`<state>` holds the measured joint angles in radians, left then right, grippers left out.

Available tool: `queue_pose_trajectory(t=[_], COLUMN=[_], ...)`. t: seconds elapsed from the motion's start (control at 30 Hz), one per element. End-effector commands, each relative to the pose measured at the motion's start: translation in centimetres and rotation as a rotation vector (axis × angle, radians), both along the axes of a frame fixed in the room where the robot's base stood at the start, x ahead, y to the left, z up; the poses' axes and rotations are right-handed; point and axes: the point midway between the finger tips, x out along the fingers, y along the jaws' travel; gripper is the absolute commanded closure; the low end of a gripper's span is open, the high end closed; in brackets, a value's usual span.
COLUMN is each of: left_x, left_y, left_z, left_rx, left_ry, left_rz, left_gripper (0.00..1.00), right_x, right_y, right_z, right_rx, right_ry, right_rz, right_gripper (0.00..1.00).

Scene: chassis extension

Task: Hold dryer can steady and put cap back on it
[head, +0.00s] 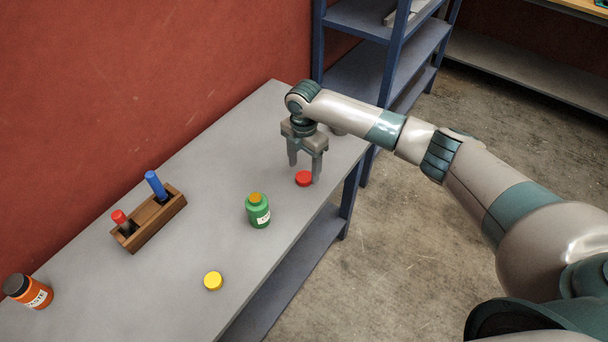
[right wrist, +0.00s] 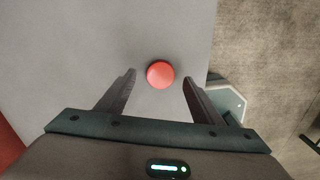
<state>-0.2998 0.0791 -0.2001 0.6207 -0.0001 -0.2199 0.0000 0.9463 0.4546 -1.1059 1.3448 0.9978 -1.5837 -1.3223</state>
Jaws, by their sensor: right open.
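A green can (head: 258,214) with a white label stands upright on the grey table, its top showing orange-brown. A red cap (head: 304,178) lies on the table near the front edge, and a yellow cap (head: 213,281) lies nearer to me. My right gripper (head: 305,170) is open and points down above the red cap. In the right wrist view the red cap (right wrist: 160,74) sits between and a little beyond the two open fingertips, not gripped. Which can is the dryer can I cannot tell; the green can's label is too small to read. My left gripper is not in view.
A wooden holder (head: 152,224) with a red-topped and a blue item stands at the table's back. An orange jar (head: 28,291) with a dark lid is at the far left. A red wall borders the back; a blue shelf (head: 388,60) stands beyond the table's far end.

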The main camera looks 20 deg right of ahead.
Motion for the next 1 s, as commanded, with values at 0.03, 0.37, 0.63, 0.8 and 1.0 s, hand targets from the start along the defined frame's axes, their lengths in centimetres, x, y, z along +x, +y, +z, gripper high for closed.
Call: queue_pose_trajectory(t=[0.03,0.37,0.63,0.8,1.0], left_x=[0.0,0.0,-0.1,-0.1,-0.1], left_y=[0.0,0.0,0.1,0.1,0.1], left_z=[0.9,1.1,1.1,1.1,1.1], left_rx=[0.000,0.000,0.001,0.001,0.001], left_ry=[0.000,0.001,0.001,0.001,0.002], left_rz=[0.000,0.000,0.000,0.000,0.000], left_gripper=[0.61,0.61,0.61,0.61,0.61], right_x=[-0.2,0.0,0.0,0.0,0.0], right_y=[-0.1,-0.1,-0.1,-0.1,-0.1], right_z=[-0.3,-2.6,-2.6,-2.6,-2.6], right_rx=[-0.001,-0.001,-0.001,0.000,0.000], right_ry=[0.004,0.000,0.000,0.000,0.000], right_rz=[0.000,0.001,0.001,0.001,0.001], right_gripper=[0.40,0.40,0.40,0.56,0.83])
